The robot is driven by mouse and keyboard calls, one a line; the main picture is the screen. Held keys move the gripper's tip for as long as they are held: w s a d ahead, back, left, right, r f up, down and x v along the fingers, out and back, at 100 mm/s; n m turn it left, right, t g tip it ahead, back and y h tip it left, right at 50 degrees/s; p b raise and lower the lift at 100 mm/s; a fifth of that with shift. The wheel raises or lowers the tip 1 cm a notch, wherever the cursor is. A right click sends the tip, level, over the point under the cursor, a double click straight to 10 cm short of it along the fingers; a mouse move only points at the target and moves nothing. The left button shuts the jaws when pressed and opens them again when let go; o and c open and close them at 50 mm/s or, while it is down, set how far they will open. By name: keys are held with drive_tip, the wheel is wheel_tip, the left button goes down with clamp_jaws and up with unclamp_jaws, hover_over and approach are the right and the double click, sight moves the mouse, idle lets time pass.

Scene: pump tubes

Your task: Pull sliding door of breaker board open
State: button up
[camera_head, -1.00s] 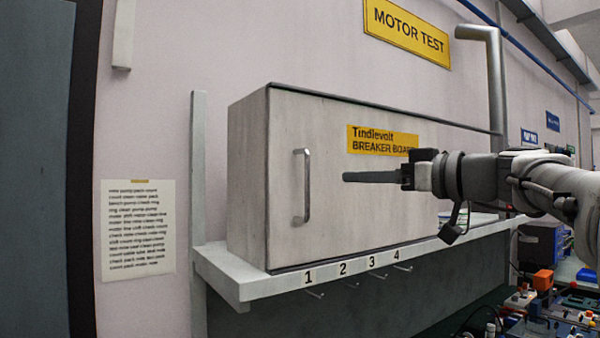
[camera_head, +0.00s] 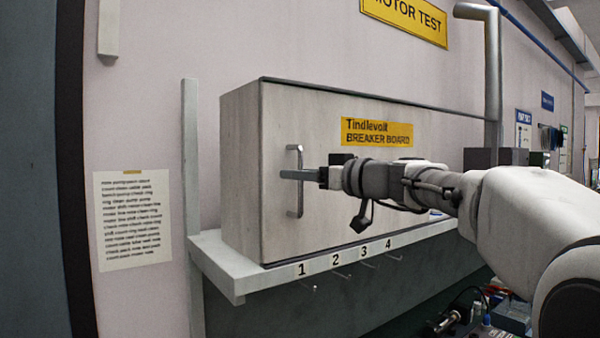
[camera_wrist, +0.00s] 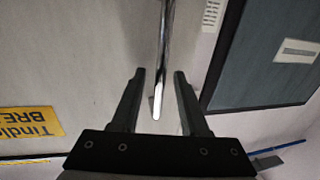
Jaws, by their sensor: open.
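The breaker board (camera_head: 350,210) is a grey box with a yellow "Tindlevolt BREAKER BOARD" label (camera_head: 377,133) on its front door. The door looks shut. A vertical metal bar handle (camera_head: 294,207) stands near the door's left edge. My gripper (camera_head: 284,175) is at the handle's mid-height, its fingers pointing left and overlapping the bar in the head view. In the wrist view the handle (camera_wrist: 163,60) runs down between the two open fingers of my gripper (camera_wrist: 159,76), with gaps on both sides. The fingers are not closed on it.
The box stands on a grey shelf (camera_head: 222,262) marked 1 to 4 with small hooks below. A paper notice (camera_head: 133,218) hangs on the wall at left. A vertical pipe (camera_head: 493,75) rises behind the box at right.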

drive_tip(key=shift+c, duration=0.2)
clamp_jaws()
idle(1.1)
